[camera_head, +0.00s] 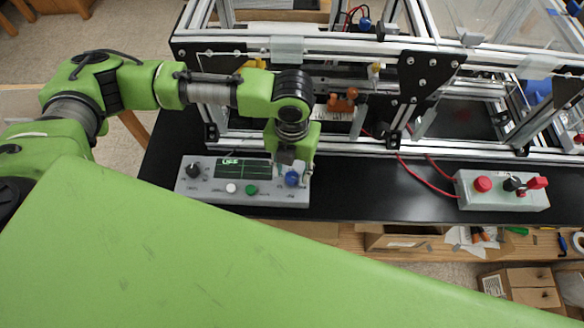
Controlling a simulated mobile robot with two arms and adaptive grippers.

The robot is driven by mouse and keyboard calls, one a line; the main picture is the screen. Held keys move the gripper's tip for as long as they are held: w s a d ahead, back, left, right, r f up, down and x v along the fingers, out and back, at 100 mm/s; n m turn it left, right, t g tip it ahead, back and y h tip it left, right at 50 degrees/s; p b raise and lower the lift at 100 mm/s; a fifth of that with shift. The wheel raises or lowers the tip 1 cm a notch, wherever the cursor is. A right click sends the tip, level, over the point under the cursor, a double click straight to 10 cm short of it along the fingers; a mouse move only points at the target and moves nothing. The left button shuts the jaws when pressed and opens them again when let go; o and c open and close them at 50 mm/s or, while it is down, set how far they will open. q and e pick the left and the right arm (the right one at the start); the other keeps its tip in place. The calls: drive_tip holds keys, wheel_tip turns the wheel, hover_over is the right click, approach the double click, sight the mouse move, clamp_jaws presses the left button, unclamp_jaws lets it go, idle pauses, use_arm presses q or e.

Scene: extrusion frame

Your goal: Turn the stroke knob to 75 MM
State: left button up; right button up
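A grey control box (214,197) lies on the black bench top at the left. It has a black knob (193,171) at its left end, a dark screen with green markings (243,169), a white button (231,188), a green button (251,190) and a blue knob (292,178) at its right end. The labels are too small to read, so I cannot tell which is the stroke knob. My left gripper (294,165) points down right at the blue knob; its fingers are small and partly hidden by the wrist. My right gripper is not in view.
An aluminium extrusion frame (330,47) stands behind the box. A second grey box (500,202) with a red button and switches lies at the right, with red cables. Bare black bench (380,195) lies between the boxes. Cardboard boxes (525,287) stand below at right.

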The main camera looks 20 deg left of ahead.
use_arm(q)
drive_tip(key=shift+s+f, duration=0.1)
drive_tip(key=shift+f, duration=0.5)
clamp_jaws()
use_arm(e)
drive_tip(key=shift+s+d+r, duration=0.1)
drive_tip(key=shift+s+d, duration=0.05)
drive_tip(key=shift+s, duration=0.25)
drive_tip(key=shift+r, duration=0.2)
